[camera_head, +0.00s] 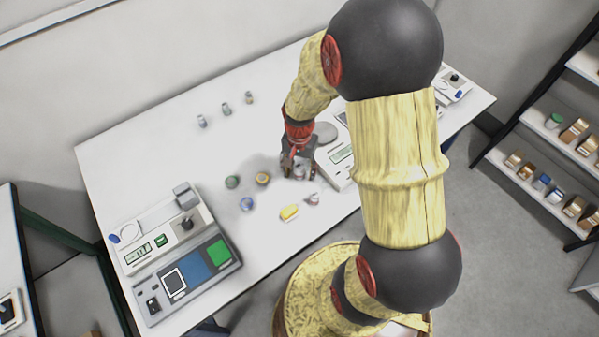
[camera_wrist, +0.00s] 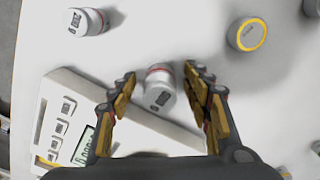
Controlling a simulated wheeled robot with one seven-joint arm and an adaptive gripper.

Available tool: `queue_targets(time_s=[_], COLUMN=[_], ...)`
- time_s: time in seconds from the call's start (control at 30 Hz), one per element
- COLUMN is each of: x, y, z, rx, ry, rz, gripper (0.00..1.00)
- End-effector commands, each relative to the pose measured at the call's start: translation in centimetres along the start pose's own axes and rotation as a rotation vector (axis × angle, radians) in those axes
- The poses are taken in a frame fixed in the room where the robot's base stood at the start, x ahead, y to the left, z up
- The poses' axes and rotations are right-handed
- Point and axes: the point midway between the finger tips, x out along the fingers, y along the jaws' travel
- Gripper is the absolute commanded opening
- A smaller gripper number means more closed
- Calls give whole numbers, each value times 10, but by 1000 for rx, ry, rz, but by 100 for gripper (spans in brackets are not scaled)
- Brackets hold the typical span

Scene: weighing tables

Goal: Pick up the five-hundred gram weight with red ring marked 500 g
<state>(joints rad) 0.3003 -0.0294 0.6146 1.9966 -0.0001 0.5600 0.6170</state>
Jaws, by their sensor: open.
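A white-grey cylindrical weight with a red ring (camera_wrist: 160,90) shows between my two fingers in the wrist view. It has a dark label that is too small to read. My gripper (camera_wrist: 158,76) is open, with one finger on each side of the weight and visible gaps. In the head view my gripper (camera_head: 298,166) is low over the table, beside a scale, and largely hides this weight.
A scale (camera_wrist: 55,122) stands close to my left finger. A yellow-ringed weight (camera_wrist: 247,35) is at the upper right; green (camera_head: 232,181) and blue (camera_head: 246,204) ones and a yellow block (camera_head: 289,212) are nearby. Another scale (camera_head: 163,240) stands left.

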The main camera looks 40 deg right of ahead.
Motion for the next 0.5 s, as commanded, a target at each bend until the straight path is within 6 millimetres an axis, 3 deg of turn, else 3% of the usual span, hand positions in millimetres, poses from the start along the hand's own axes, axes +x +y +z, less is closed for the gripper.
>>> queue_targets(time_s=[0.1, 0.5], x=[-1, -1], y=[0, 0], z=[0, 0], rx=[0, 0], ry=[1, 0], rz=[0, 0], gripper=[49, 26])
